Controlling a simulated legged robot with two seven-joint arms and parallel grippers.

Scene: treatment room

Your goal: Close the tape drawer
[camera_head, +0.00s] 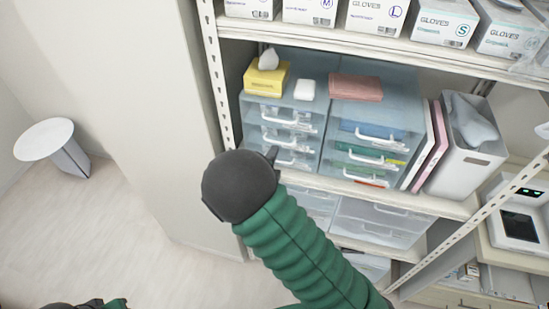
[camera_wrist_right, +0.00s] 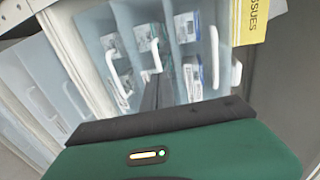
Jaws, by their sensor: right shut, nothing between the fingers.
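A translucent small drawer unit (camera_head: 315,113) with white handles stands on the middle shelf in the head view; its drawers show sideways in the right wrist view (camera_wrist_right: 190,85). One of its handles (camera_wrist_right: 213,57) stands out larger and closer than its neighbours, as if that drawer is partly out. I cannot read which drawer holds tape. My right gripper (camera_head: 271,155) is shut and empty, just in front of the lower drawers; its closed fingers (camera_wrist_right: 157,92) point at the drawer fronts. I cannot tell whether they touch. A dark piece of my left arm (camera_head: 85,304) shows at the bottom edge.
A wider drawer unit (camera_head: 405,115) and a white bin (camera_head: 462,172) stand to the right. Glove boxes (camera_head: 375,17) fill the shelf above. A white shelf post (camera_head: 213,65) stands at left.

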